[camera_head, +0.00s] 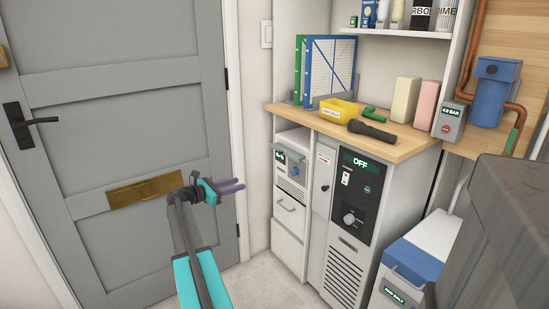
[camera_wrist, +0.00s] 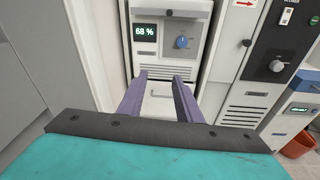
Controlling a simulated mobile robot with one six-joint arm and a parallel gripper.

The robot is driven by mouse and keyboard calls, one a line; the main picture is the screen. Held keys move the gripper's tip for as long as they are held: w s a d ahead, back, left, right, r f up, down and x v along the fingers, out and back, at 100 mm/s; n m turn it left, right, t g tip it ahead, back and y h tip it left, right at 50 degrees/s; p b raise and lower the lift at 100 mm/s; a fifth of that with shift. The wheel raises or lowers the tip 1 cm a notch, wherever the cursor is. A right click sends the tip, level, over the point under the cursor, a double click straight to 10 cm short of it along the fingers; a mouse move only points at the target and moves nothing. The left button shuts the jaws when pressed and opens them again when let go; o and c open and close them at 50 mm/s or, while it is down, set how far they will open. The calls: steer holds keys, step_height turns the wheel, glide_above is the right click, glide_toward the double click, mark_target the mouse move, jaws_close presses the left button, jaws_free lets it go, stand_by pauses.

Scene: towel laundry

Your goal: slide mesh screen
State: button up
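What looks like the mesh screen (camera_head: 333,66) stands upright on the wooden counter in the head view, a pale panel with fine lines and a blue frame, beside a green and blue upright edge at its left. My gripper (camera_head: 240,184) is in front of the grey door, left of and below the counter, well apart from the screen. In the wrist view my gripper (camera_wrist: 157,76) has its two purple fingers spread with nothing between them. The screen is not in the wrist view.
The wooden counter (camera_head: 400,148) also holds a yellow tray (camera_head: 340,110), a black torch (camera_head: 372,131) and cartons (camera_head: 405,98). A shelf with bottles is above. A black control panel (camera_head: 357,196) reads OFF below. A dark grey block fills the lower right.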

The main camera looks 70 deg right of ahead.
mark_target(279, 153)
steer(key=s+d+r+g, duration=0.1)
steer(key=s+d+r, duration=0.2)
steer(key=d+r, duration=0.2)
step_height(279, 153, up, 3)
steer(key=shift+s+r+g+h, duration=0.15)
steer(key=shift+s+g+h, duration=0.15)
steer(key=shift+s+g, duration=0.1)
steer(key=b+x, duration=0.3)
steer(key=x, duration=1)
steer(key=shift+s+d, duration=0.15)
steer(key=shift+d, duration=0.2)
jaws_close()
